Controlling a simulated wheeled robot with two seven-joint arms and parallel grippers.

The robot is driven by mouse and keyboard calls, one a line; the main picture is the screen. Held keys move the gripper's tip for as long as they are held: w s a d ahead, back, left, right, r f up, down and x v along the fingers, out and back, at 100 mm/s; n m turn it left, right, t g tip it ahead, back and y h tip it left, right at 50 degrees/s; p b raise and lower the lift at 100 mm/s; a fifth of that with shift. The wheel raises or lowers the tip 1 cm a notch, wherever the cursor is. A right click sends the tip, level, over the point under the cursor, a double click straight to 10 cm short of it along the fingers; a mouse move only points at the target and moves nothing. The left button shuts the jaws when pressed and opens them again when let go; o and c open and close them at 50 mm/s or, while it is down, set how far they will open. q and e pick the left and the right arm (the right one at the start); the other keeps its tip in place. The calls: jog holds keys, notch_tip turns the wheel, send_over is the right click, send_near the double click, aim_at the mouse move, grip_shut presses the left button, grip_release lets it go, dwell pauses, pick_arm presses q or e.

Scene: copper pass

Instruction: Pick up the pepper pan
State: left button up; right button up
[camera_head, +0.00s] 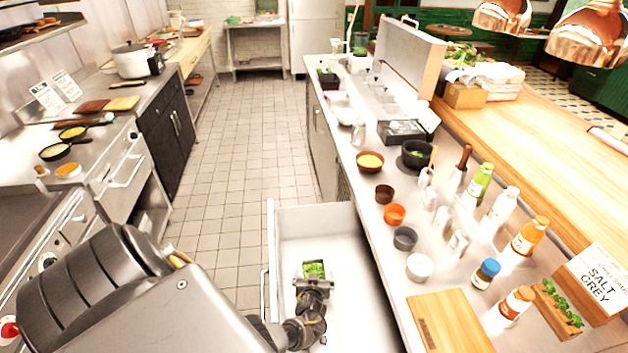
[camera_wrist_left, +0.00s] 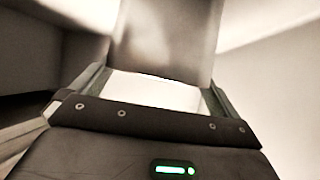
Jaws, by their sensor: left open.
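The pepper pan (camera_head: 314,268), a small container with chopped green filling, sits inside the open drawer. My left gripper (camera_head: 313,280) is down in the drawer at the pan's near side and hides part of it. In the left wrist view, the open left gripper (camera_wrist_left: 148,92) has a finger on each side of a bright gap. A smooth grey metal face (camera_wrist_left: 165,40) stands just beyond the fingers; I cannot tell whether it is the pan's wall or whether they touch. My right gripper is not in view.
The pulled-out drawer (camera_head: 304,218) has walls around the gripper. The counter (camera_head: 385,270) to its right carries small bowls, bottles, a cutting board (camera_head: 447,322) and a black pot (camera_head: 417,153). The tiled floor (camera_head: 235,150) to the left is clear.

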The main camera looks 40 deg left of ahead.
pick_arm(q)
jog(key=c, duration=0.9)
jog(key=shift+c, duration=0.8)
jog(key=shift+r, duration=0.1)
